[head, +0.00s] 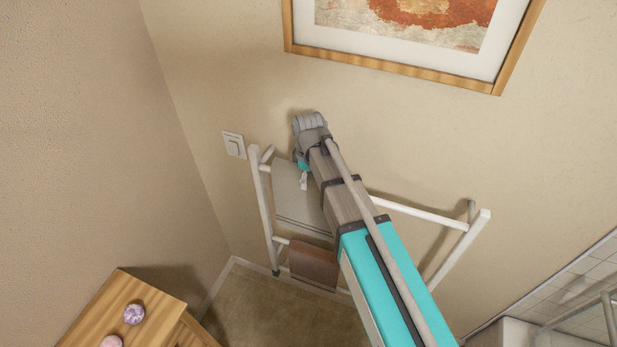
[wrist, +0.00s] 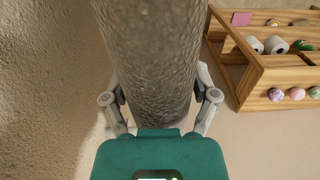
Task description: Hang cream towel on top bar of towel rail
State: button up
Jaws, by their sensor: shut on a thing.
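The towel rail (head: 258,205) is a white frame against the wall; its top bar (head: 420,213) shows right of my arm. A pale cream-grey towel (head: 298,208) hangs flat at the rail's left part, from about top-bar height. My arm hides its right side, so I cannot tell whether it lies over the bar. My gripper (head: 304,181) is at this towel's upper part. In the wrist view, my gripper (wrist: 160,105) is shut on a rough, grey-looking cloth (wrist: 150,50), apparently the cream towel. The cloth hides the fingertips.
A brown towel (head: 313,263) hangs lower on the rail. A light switch (head: 234,145) is on the wall left of it, and a framed picture (head: 405,70) above. A wooden shelf unit (wrist: 250,75) holds rolls and small balls. White furniture stands at lower right.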

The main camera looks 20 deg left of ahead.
jog(key=shift+f+b, duration=1)
jog(key=shift+f, duration=0.25)
jog(key=o, duration=1.2)
jog(key=shift+r, duration=0.1)
notch_tip(320, 180, up, 11)
jog(key=p, duration=1.1)
jog(key=shift+r, duration=0.2)
jog(key=s+a, duration=0.1)
jog(key=s, duration=1.5)
jog(key=shift+p, duration=0.4)
jog(key=shift+a+r, duration=0.1)
